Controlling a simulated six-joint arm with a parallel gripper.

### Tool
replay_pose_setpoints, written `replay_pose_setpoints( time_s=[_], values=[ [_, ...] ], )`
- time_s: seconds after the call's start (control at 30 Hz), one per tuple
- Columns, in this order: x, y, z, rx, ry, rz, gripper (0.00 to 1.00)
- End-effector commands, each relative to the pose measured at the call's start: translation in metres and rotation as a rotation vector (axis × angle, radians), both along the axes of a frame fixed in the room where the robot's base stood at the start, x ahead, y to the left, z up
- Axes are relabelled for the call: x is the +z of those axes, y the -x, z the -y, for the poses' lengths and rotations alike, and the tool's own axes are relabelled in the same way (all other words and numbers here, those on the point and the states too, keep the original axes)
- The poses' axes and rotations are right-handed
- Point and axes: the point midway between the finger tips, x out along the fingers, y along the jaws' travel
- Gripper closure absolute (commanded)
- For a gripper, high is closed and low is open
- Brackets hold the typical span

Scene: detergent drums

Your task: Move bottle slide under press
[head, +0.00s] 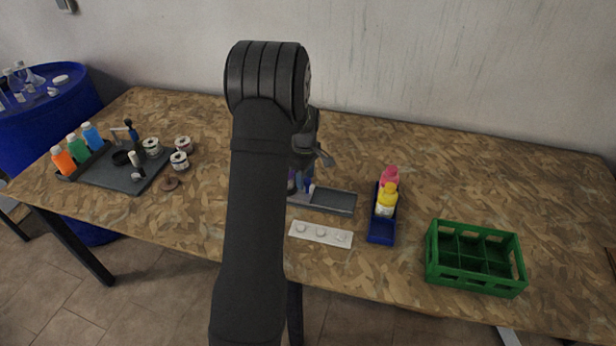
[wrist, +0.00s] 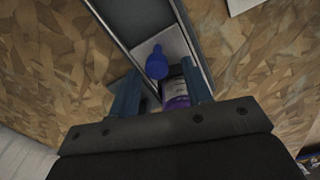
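A grey slide rail (head: 335,200) lies on the table just right of my arm; it also shows in the wrist view (wrist: 204,62). In the wrist view, a light square plate (wrist: 176,38) sits in the rail, with a blue knobbed piece (wrist: 157,64) over it. A bottle with a purple label (wrist: 177,98) is between my fingers, closer to the right one. My gripper (wrist: 160,67) has its fingers spread, with gaps visible around the bottle. In the head view my arm hides the left part of the rail, and I cannot make out the press there.
A white strip with several round pieces (head: 320,235) lies in front of the rail. A blue tray (head: 381,236) holds a pink and a yellow bottle. A green crate (head: 475,285) stands at the right.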

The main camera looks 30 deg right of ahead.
Motion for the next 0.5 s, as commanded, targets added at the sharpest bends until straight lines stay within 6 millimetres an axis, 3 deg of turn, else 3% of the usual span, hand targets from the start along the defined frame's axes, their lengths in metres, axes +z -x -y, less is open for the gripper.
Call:
replay_pose_setpoints(
  time_s=[0.3, 0.5],
  values=[
    [0.003, 0.001, 0.002, -0.001, 0.002, -0.001, 0.55],
    [0.031, 0.001, 0.002, -0.001, 0.004, 0.001, 0.55]
  ],
)
